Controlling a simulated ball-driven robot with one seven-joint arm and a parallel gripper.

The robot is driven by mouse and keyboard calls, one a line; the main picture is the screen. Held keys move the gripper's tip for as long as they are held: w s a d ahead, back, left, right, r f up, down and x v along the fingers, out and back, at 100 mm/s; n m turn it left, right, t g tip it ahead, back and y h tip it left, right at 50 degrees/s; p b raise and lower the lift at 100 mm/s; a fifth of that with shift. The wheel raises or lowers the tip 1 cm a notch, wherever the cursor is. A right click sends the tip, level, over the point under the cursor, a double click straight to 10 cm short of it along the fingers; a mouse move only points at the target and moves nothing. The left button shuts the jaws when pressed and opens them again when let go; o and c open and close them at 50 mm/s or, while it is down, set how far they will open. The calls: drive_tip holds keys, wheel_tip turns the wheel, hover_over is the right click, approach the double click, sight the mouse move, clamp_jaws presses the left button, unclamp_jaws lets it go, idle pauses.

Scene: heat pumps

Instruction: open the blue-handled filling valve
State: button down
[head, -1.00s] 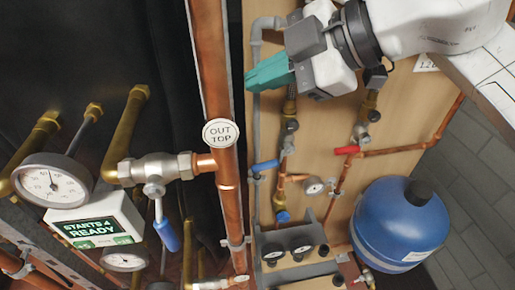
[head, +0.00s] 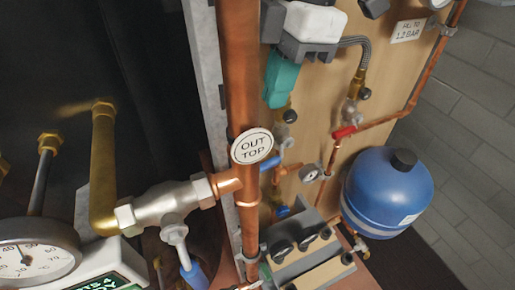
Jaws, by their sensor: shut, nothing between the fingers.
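A second, larger blue handle (head: 193,274) hangs down from a silver valve (head: 165,207) at lower left. I cannot tell from labels which is the filling valve. My gripper (head: 277,103) has teal fingers, shut and empty, pointing down. In the picture it is above the small blue handle and right of the copper pipe, with a visible gap between them.
A red handle (head: 343,132), a small gauge (head: 309,173) and a blue tank (head: 388,193) are at right. A fill label (head: 408,31) is at upper right. A large gauge (head: 35,257) is at lower left.

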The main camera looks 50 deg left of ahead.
drive_tip(key=shift+f, duration=0.1)
hover_over(263, 167)
drive_tip(key=s, duration=0.1)
wheel_tip(263, 167, down, 10)
drive_tip(key=f, duration=0.1)
drive_tip(key=f+p, duration=0.1)
drive_tip(key=shift+w+f, duration=0.3)
drive_tip(key=shift+w, duration=0.05)
drive_tip(key=shift+w+f, duration=0.15)
drive_tip(key=shift+f, duration=0.25)
